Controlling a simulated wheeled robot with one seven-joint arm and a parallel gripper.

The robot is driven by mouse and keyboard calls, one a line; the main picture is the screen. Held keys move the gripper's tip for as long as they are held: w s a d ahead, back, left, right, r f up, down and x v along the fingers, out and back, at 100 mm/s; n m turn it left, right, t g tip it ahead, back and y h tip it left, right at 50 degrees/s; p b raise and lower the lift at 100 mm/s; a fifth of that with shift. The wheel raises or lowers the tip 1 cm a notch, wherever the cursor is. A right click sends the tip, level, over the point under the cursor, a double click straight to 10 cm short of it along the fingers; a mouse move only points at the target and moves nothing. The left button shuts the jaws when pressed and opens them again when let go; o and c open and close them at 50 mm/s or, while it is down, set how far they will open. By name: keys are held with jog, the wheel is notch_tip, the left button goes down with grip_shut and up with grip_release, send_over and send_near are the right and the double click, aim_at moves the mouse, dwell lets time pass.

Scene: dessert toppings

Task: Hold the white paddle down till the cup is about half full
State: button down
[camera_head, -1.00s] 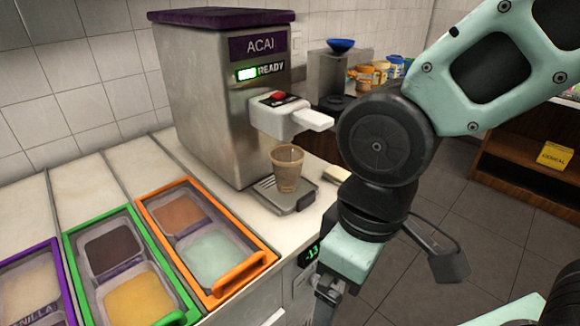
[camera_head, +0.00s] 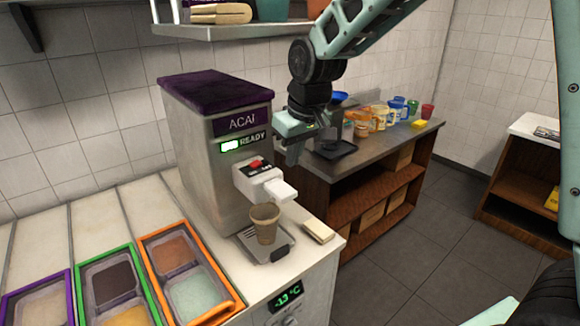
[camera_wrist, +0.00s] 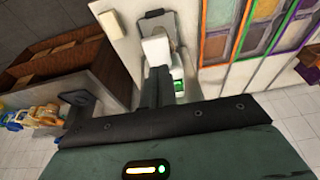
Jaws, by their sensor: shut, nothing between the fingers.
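The acai machine (camera_head: 205,140) stands on the counter, its display reading READY. Its white paddle (camera_head: 281,190) sticks out from the dispensing head, below a red button. A tan translucent cup (camera_head: 265,224) stands upright under the head on the drip tray (camera_head: 270,243); I see no filling in it, though its inside is barely visible. My gripper (camera_head: 291,157) is shut and empty, pointing down, above the paddle and apart from it. In the wrist view the fingers (camera_wrist: 158,88) show dark and together, with the white paddle (camera_wrist: 156,48) beyond their tips.
Topping bins (camera_head: 190,275) in coloured frames lie left of the cup. A beige block (camera_head: 318,230) lies right of the tray. A wall shelf (camera_head: 235,30) hangs above the machine. A side counter (camera_head: 390,140) with jars stands behind my gripper.

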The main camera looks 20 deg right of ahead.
aim_at(285, 191)
jog(key=shift+w+d+r, duration=0.25)
jog(key=shift+w+d, duration=0.1)
jog(key=shift+w, duration=0.1)
jog(key=shift+f, duration=0.15)
jog(key=p+x, duration=0.3)
jog(key=x, duration=0.6)
jog(key=shift+w+a+f+p, duration=0.1)
jog(key=shift+w+f+p, duration=0.1)
jog(key=shift+f+p, duration=0.15)
